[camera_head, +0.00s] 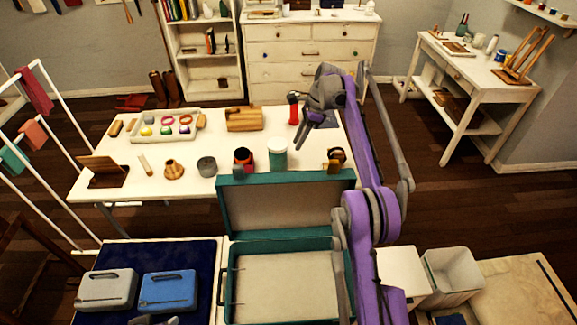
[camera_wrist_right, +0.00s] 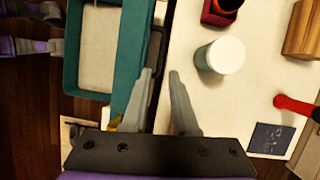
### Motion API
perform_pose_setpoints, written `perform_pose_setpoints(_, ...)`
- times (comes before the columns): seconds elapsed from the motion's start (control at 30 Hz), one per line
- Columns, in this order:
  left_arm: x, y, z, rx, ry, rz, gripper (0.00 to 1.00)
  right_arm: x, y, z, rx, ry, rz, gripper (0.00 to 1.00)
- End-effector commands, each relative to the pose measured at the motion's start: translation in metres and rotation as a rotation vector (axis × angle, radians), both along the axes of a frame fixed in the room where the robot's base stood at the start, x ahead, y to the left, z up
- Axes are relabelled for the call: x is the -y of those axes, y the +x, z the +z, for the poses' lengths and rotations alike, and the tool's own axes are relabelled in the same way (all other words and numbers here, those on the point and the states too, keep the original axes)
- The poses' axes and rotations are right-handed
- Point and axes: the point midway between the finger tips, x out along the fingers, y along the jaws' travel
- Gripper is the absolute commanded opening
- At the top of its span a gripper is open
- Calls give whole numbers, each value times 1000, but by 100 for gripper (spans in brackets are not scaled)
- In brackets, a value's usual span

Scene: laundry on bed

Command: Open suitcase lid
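The teal suitcase (camera_head: 221,275) is open at the bottom centre of the head view, with a pale lining. Its lid (camera_head: 285,180) stands up at the back, next to the white table. The right wrist view shows the suitcase (camera_wrist_right: 127,45) at upper left. My right gripper (camera_head: 312,118) hangs above the table, beyond the lid; its fingers are apart and empty in the right wrist view (camera_wrist_right: 165,85). Part of my left gripper (camera_head: 153,320) shows at the bottom edge of the head view, cut off, left of the suitcase.
The white table (camera_head: 220,187) holds a white-lidded jar (camera_head: 277,155), a red-handled tool (camera_head: 293,110), a tray (camera_head: 150,124) and wooden pieces. Grey (camera_head: 106,290) and blue (camera_head: 168,291) cases lie left of the suitcase. A white bin (camera_head: 452,272) stands to its right.

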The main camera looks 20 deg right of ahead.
Motion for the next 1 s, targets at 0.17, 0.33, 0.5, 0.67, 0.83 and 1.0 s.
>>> perform_pose_setpoints(0.17, 0, 0, 1, 1, 0, 0, 50, 8, 4, -14, -46, 30, -77, 27)
perform_pose_setpoints(0.33, 0, -2, -4, -3, 0, 0, 50, 7, 4, -24, -59, 37, -93, 27)
perform_pose_setpoints(0.5, 0, -7, -21, -14, 0, 0, 50, -4, 4, -50, -61, 37, -92, 27)
perform_pose_setpoints(0.67, 0, -12, -38, -23, 0, 0, 50, -16, 5, -79, -59, 36, -90, 27)
perform_pose_setpoints(0.83, 0, -15, -46, -27, 0, 0, 50, -27, 6, -102, -58, 36, -91, 27)
perform_pose_setpoints(1.0, 0, -15, -49, -29, 0, 0, 50, -32, 7, -114, -57, 36, -91, 27)
